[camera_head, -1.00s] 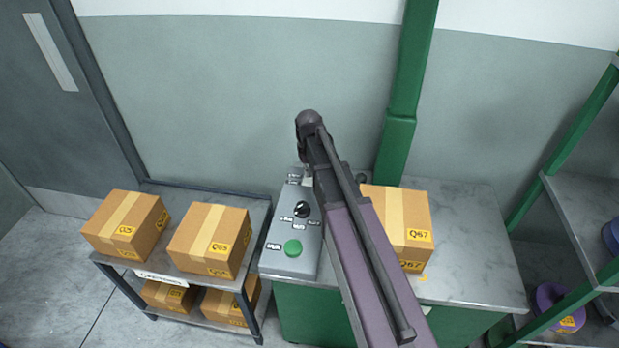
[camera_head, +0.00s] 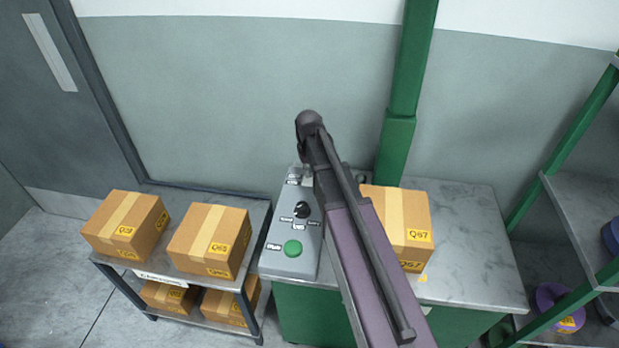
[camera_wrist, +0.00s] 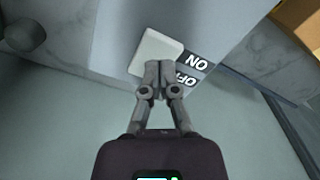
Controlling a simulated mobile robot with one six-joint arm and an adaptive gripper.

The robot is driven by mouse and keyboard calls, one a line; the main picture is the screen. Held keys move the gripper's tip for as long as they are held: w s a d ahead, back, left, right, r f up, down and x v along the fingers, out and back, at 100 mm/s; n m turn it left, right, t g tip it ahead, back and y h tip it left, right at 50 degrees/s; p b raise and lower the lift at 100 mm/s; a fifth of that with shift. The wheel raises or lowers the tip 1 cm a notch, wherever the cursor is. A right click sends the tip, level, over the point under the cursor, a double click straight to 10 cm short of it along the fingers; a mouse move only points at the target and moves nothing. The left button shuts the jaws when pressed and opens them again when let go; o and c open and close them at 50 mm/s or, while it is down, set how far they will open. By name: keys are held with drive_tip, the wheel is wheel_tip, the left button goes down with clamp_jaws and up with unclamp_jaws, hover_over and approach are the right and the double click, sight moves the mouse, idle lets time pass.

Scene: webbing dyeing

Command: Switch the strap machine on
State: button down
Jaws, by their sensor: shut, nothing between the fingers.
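The grey control box (camera_head: 292,255) stands on the marble-topped green cabinet. It carries a green button (camera_head: 293,248) and a black rotary knob (camera_head: 302,210). In the wrist view a pale square switch (camera_wrist: 157,50) sits on the box beside a dark label (camera_wrist: 194,70) reading ON and OFF. My gripper (camera_wrist: 158,68) is shut and empty. Its fingertips overlap the switch's lower edge near the label; I cannot tell whether they touch it. In the head view my arm covers the gripper and part of the box's far end.
A cardboard box (camera_head: 419,221) stands right of the control box on the marble top (camera_head: 470,240). A low cart at left carries more boxes (camera_head: 208,240). A green post (camera_head: 401,110) rises behind, and shelving (camera_head: 580,215) stands at right.

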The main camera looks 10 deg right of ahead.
sight(309, 182)
drive_tip(key=shift+f+b, duration=1.5)
idle(1.4)
drive_tip(key=shift+r, duration=0.15)
drive_tip(key=shift+r+p, duration=3.4)
drive_tip(key=shift+p, duration=0.15)
drive_tip(key=s+r+m+p, duration=0.1)
drive_tip(key=s+r+p, duration=0.1)
drive_tip(key=s, duration=1.6)
drive_tip(key=shift+r, duration=0.25)
